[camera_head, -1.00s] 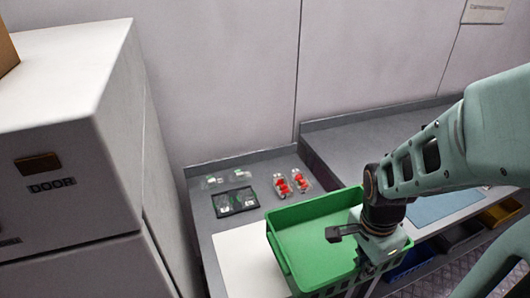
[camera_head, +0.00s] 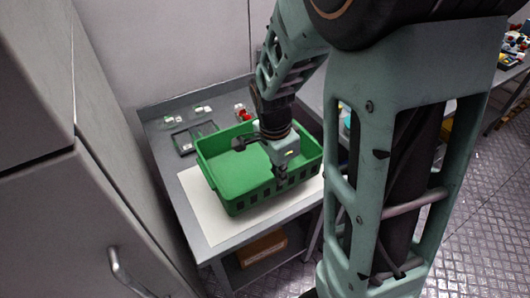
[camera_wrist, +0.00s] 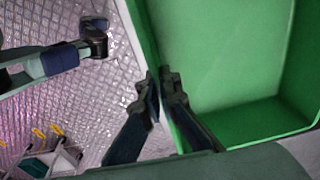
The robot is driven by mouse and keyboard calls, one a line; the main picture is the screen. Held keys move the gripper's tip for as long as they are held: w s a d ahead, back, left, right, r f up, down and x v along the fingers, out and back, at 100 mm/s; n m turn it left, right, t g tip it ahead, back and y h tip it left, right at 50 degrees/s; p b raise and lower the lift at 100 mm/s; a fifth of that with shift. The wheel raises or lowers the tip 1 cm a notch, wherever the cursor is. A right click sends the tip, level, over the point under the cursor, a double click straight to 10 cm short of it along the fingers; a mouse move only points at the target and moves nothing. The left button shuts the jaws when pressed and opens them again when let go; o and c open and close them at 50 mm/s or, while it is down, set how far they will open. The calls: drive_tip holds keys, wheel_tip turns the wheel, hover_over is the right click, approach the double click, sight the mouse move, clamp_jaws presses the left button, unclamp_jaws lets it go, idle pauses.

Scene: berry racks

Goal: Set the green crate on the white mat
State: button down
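The green crate (camera_head: 225,173) is upright and empty inside, over the white mat (camera_head: 203,219). The mat shows along the crate's left and front sides; the rest is hidden under it. I cannot tell whether the crate's bottom touches the mat. My gripper (camera_head: 279,179) is at the crate's front wall, right of its middle. In the wrist view the fingers of my gripper (camera_wrist: 161,84) lie on either side of the rim of the crate (camera_wrist: 225,60), closed on it.
Behind the crate on the grey table (camera_head: 160,142) are a dark tray (camera_head: 190,137) and clear punnets, one with red berries (camera_head: 242,112). A white cabinet (camera_head: 40,110) stands close on the left. A cardboard box (camera_head: 262,247) sits on the shelf below.

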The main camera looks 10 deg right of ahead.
sight(275, 184)
drive_tip(key=shift+w+a+f, duration=0.2)
drive_tip(key=shift+f, duration=0.1)
drive_tip(key=f+b, duration=0.1)
drive_tip(key=f, duration=0.1)
drive_tip(key=f+b, duration=0.1)
drive_tip(key=shift+w+a+b, duration=0.2)
drive_tip(key=shift+w+b, duration=0.05)
drive_tip(key=shift+b, duration=0.1)
drive_tip(key=shift+f, duration=0.3)
drive_tip(key=shift+f+b, duration=0.2)
drive_tip(key=shift+b, duration=0.2)
drive_tip(key=c, duration=2.2)
unclamp_jaws()
drive_tip(key=shift+s, duration=0.1)
drive_tip(key=shift+o, duration=0.2)
